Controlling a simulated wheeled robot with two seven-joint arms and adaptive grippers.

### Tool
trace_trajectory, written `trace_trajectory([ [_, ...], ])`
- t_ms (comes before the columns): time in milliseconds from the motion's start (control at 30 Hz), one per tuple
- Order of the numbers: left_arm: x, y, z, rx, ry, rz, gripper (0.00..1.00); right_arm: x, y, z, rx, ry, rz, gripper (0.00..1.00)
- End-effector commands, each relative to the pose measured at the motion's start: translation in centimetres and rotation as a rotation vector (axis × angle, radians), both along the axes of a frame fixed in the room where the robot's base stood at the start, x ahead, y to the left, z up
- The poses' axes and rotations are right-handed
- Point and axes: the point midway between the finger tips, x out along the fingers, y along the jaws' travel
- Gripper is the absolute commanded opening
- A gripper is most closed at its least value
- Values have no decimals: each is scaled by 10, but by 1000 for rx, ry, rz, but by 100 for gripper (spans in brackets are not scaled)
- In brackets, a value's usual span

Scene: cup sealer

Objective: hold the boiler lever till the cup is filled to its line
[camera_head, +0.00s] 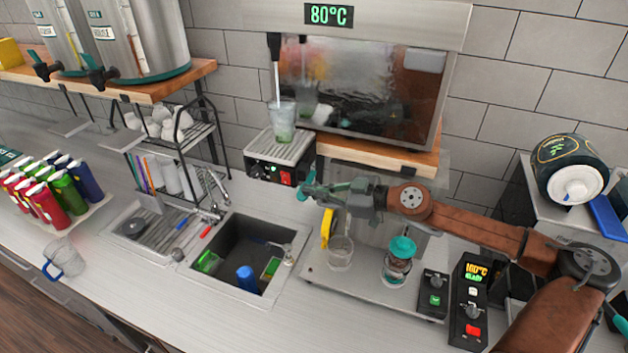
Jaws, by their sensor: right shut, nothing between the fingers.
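The boiler (375,95) is a steel box with a glossy front and a green 80°C display. A thin stream runs from its black spout (274,42) into a clear cup (283,118) with green at the bottom. The cup stands upright on the slotted drip tray (283,147). The cup's fill line is too small to tell. My right gripper (307,187) is shut and empty, just right of a red switch (287,178) on the black unit under the tray. I cannot tell whether it touches anything or which part is the lever. My left gripper is not in view.
A glass jug (341,250) and a teal-lidded jar (398,262) stand under my right arm. A cup rack (190,150) stands left of the tray. Coloured bottles (55,190) stand far left.

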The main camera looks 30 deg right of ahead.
Motion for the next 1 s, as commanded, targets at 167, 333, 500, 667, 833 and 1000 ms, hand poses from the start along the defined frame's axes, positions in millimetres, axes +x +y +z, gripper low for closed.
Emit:
trace_trajectory([
  [167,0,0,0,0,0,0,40,0,0,0,0,2,0,0],
  [333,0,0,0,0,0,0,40,0,0,0,1,2,0,0],
  [500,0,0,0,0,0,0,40,0,0,0,1,2,0,0],
  [667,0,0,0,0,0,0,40,0,0,0,2,3,0,0],
  [833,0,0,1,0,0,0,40,0,0,0,2,3,0,0],
  [1000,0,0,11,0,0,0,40,-1,1,10,1,2,0,0],
])
